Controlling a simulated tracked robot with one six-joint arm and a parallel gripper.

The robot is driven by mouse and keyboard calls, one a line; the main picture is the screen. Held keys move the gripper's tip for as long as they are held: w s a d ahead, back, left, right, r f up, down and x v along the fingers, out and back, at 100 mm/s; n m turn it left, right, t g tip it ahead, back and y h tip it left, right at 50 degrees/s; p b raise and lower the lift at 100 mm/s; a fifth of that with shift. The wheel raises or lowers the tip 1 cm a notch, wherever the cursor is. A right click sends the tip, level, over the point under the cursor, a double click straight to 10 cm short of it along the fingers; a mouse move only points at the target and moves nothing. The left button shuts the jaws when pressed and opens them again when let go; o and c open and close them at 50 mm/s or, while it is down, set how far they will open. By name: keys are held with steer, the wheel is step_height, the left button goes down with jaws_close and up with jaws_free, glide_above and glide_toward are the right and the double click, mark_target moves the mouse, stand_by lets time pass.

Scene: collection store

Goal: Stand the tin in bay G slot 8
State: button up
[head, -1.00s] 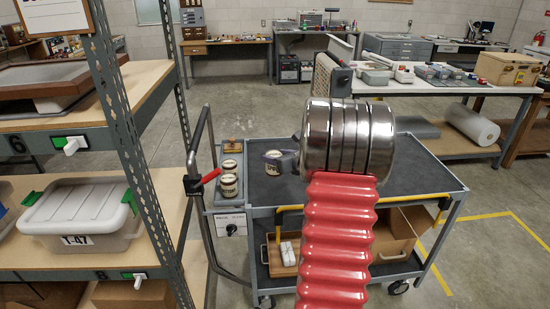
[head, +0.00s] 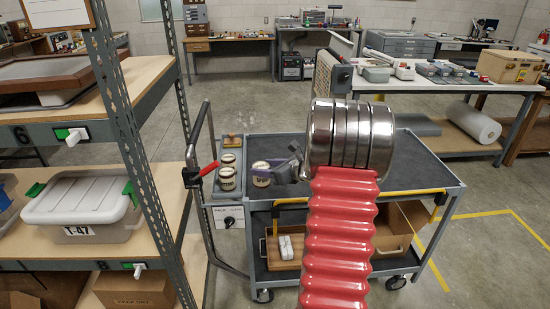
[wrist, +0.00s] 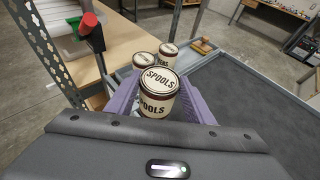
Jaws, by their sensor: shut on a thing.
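The tin (wrist: 158,108) is cream with a dark band and reads SPOOLS. My gripper (wrist: 160,93) has its purple fingers either side of it and is shut on it; the tin looks upright. In the head view the tin (head: 261,175) shows at the left end of my gripper (head: 284,168), over the cart's left part. I cannot tell whether it touches the cart deck. On the rack at left, a shelf edge bears a number 8 (head: 103,265) with a green-and-white tag (head: 138,268). No bay letter is readable.
Two similar tins (head: 227,179) stand in the cart's side tray (head: 224,197), close left of the held tin. The cart handle (head: 201,135) and rack post (head: 137,150) stand between cart and shelves. A lidded T-47 crate (head: 85,208) occupies the shelf above the 8.

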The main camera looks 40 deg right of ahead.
steer(key=s+a+f+n+g+y, duration=0.1)
steer(key=a+f+n+y, duration=0.2)
steer(key=a, duration=1)
steer(key=s+a+f+n+g+y, duration=0.1)
steer(key=a+f+n+g+y, duration=0.1)
steer(key=a+f, duration=0.8)
steer(key=s+a+f+n+g+y, duration=0.1)
steer(key=a+f+n+y, duration=0.4)
steer(key=a, duration=1.2)
steer(key=shift+a+f+g, duration=0.4)
steer(key=shift+f+g, duration=0.3)
steer(key=shift+f, duration=0.05)
